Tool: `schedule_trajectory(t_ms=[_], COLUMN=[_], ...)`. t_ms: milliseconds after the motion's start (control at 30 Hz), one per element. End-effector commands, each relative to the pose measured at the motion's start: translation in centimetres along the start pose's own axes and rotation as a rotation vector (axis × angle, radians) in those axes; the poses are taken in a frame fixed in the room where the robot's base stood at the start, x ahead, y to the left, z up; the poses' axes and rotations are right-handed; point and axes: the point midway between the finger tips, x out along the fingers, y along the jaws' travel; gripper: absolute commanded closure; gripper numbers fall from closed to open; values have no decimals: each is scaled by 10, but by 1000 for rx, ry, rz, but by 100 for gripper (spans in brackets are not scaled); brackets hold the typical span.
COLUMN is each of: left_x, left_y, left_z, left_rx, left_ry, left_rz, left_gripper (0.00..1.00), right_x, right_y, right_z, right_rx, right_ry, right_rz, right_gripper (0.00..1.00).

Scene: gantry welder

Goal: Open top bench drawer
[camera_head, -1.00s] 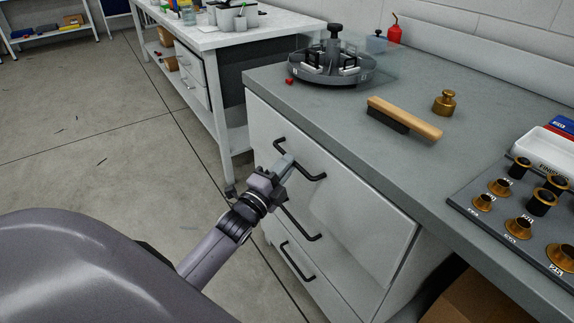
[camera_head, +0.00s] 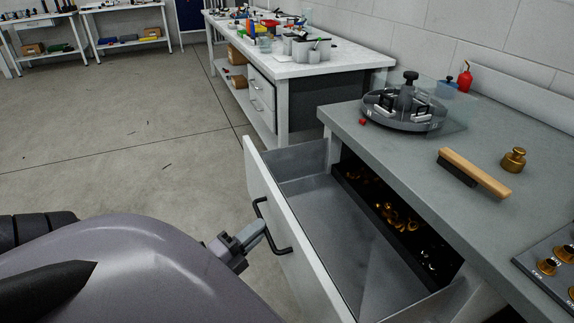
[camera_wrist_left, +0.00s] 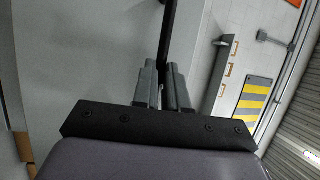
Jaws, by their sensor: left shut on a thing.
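The top bench drawer (camera_head: 285,228) stands far out from the grey-topped bench (camera_head: 430,150). Its inside shows a bare grey front part and a dark tray (camera_head: 400,222) of brass-coloured parts at the back. My left gripper (camera_head: 258,232) is shut on the black bar handle (camera_head: 284,249) on the drawer's front. In the left wrist view the two fingers (camera_wrist_left: 163,88) close on the dark handle bar (camera_wrist_left: 169,35). The lower drawers are hidden behind the open one. My right gripper is not in view.
On the bench are a round grey fixture (camera_head: 405,108), a wooden brush (camera_head: 474,172), a brass weight (camera_head: 513,160) and a red bottle (camera_head: 465,77). A white worktable (camera_head: 300,65) stands behind. The floor to the left (camera_head: 130,150) is clear.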

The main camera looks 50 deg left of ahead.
Motion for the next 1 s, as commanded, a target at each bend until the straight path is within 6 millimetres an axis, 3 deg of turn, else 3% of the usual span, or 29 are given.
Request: schedule_trajectory(t_ms=[100, 300, 767, 800, 833, 1000], left_x=[-21, -38, -42, -42, -42, -42], left_y=[-5, -8, -8, -8, -8, -8], left_z=[8, 16, 17, 17, 17, 17], left_rx=[-1, -2, -3, -3, -3, -2], left_ry=[-1, -1, 0, 0, 0, -1], left_rz=[2, 0, -1, -1, -1, -1], left_gripper=[100, 100, 100, 75, 65, 62], right_x=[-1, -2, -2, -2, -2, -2], right_y=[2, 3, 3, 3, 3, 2], right_z=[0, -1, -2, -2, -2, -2], right_rx=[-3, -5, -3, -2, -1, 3], right_ry=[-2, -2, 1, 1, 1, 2], right_rz=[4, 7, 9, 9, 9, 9], right_gripper=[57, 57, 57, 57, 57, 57])
